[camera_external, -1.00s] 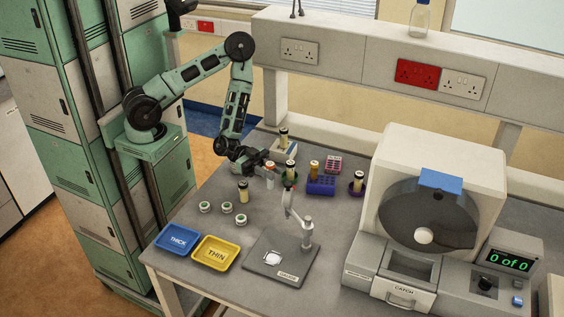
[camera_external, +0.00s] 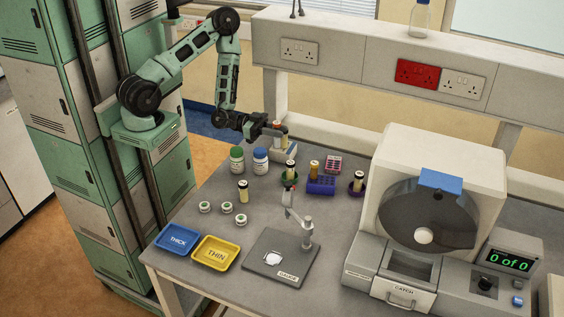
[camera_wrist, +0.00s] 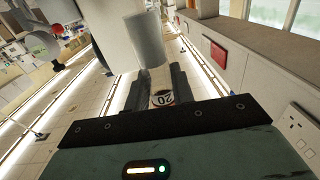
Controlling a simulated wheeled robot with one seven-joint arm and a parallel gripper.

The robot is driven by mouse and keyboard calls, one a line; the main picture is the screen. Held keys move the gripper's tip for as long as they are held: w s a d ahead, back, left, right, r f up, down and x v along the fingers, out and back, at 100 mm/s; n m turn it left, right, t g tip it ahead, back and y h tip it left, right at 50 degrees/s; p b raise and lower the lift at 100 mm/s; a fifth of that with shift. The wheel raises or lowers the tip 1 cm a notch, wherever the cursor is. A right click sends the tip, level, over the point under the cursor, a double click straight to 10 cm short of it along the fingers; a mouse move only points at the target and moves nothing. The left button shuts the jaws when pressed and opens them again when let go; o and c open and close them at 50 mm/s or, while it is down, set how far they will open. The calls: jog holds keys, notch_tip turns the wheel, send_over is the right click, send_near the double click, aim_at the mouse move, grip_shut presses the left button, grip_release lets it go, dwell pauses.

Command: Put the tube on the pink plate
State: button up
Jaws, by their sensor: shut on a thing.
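My gripper (camera_external: 270,129) is raised at the back of the table, in front of the white stand (camera_external: 284,151). In the wrist view it is shut on a clear tube (camera_wrist: 150,50) with a label reading 20 (camera_wrist: 162,98). The tube points away from the palm between the dark fingers. In the outside view the held tube is small and hard to tell from the vial on the stand. A pink and white block (camera_external: 333,163) sits at the back; I cannot tell whether it is the pink plate.
A gauge (camera_external: 281,257), blue and yellow trays (camera_external: 178,239) (camera_external: 215,252) and a large machine (camera_external: 440,200) are in front and right.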

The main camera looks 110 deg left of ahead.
jog(key=s+a+f+n+y, duration=0.1)
jog(key=s+a+y, duration=0.1)
jog(key=s, duration=0.5)
jog(key=s+a+f+n+y+p, duration=0.1)
jog(key=s+a+f+y, duration=0.1)
jog(key=s, duration=0.5)
jog(key=shift+s+a+n+g+p, duration=0.3)
jog(key=shift+a, duration=0.15)
jog(key=shift+f+b, duration=1.15)
jog(key=shift+f, duration=3.55)
jog(key=shift+f, duration=0.1)
jog(key=shift+f+b, duration=0.15)
jog(key=shift+b, duration=0.15)
jog(key=o, duration=1)
